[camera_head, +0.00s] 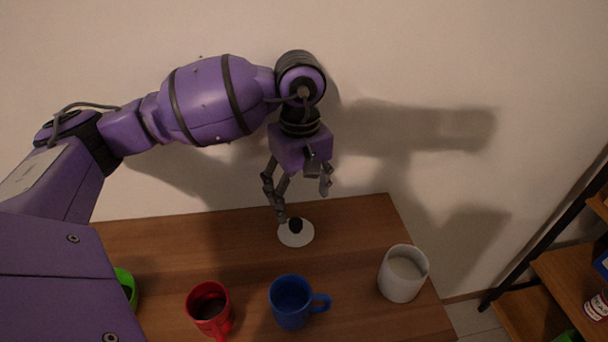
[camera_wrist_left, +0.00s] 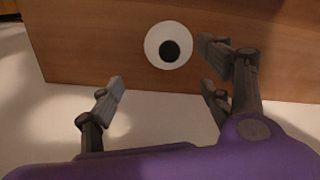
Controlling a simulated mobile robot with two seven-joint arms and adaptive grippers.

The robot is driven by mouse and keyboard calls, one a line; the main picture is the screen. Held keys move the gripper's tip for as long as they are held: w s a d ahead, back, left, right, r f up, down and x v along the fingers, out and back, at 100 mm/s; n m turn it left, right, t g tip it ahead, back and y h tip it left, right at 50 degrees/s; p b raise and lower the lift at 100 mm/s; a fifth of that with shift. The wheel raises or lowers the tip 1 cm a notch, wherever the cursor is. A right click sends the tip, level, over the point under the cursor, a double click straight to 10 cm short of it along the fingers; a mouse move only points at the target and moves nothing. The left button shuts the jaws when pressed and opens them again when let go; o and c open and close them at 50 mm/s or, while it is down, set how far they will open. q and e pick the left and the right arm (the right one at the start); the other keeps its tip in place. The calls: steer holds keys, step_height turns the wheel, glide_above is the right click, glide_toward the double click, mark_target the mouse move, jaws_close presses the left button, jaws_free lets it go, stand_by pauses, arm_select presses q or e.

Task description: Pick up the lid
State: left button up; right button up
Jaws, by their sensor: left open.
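The lid (camera_head: 287,238) is a white disc with a dark round knob on top. It lies on the wooden table near its back edge, against the wall side. In the left wrist view the lid (camera_wrist_left: 153,51) shows from above, beyond the fingertips. My left gripper (camera_head: 304,203) is open and empty, pointing down above the lid, with one finger close to the knob in the picture. In the left wrist view my left gripper (camera_wrist_left: 165,80) has its fingers spread with nothing between them. My right gripper is not in view.
A red mug (camera_head: 194,306), a blue mug (camera_head: 290,303) and a white cup (camera_head: 402,274) stand nearer the table's front. A green object (camera_head: 126,285) is partly hidden by my arm. The wall is close behind the table (camera_head: 350,225). Shelves (camera_head: 560,275) stand at right.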

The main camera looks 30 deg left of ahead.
mark_target(299, 220)
arm_select(q)
steer(key=shift+s+d+f, duration=0.1)
steer(key=shift+s+f, duration=0.05)
steer(key=shift+f, duration=0.25)
steer(key=f, duration=0.4)
steer(key=s+f+p, duration=0.1)
steer(key=f, duration=0.1)
steer(key=shift+f, duration=0.35)
steer(key=c, duration=1)
